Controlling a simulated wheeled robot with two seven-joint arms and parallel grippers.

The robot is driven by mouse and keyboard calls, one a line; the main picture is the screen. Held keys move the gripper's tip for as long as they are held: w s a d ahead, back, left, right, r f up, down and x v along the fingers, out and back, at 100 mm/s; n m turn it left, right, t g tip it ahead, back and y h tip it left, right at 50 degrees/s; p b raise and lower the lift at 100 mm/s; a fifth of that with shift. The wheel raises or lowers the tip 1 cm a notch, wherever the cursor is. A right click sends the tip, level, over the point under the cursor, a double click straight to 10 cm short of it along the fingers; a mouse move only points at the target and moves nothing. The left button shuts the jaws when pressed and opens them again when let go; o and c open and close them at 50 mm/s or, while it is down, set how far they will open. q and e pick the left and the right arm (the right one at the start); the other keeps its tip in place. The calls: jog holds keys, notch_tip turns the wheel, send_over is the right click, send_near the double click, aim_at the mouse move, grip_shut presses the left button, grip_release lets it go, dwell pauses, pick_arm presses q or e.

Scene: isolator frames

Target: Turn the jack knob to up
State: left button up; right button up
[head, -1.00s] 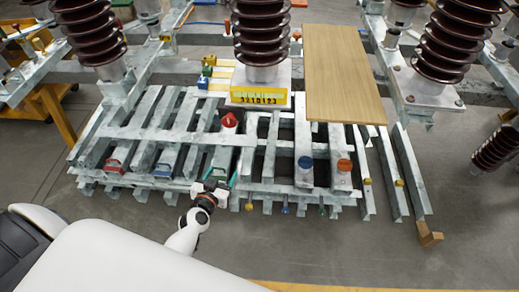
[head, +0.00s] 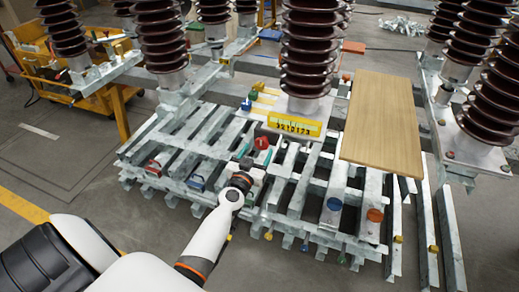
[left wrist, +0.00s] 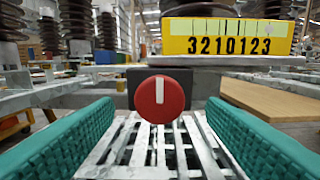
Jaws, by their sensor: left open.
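A round red knob (head: 262,143) stands on the grey metal frame, just in front of the yellow scale plate. In the left wrist view the red knob (left wrist: 160,98) faces me on a dark block, its white mark pointing straight up. My left gripper (head: 254,155) is open in front of it. In the left wrist view the teal finger pads of my left gripper (left wrist: 160,112) lie left and right of the knob, with gaps on both sides, and do not touch it. My right gripper is not in view.
The yellow plate (head: 295,124) reads 3210123. A blue knob (head: 334,204) and an orange knob (head: 375,215) sit to the right. A red handle (head: 153,166) and a blue handle (head: 195,182) sit to the left.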

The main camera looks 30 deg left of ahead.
aim_at(263, 142)
pick_arm(q)
jog(key=shift+x, duration=1.3)
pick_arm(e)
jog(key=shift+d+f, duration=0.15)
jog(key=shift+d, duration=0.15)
pick_arm(q)
jog(key=c, duration=1)
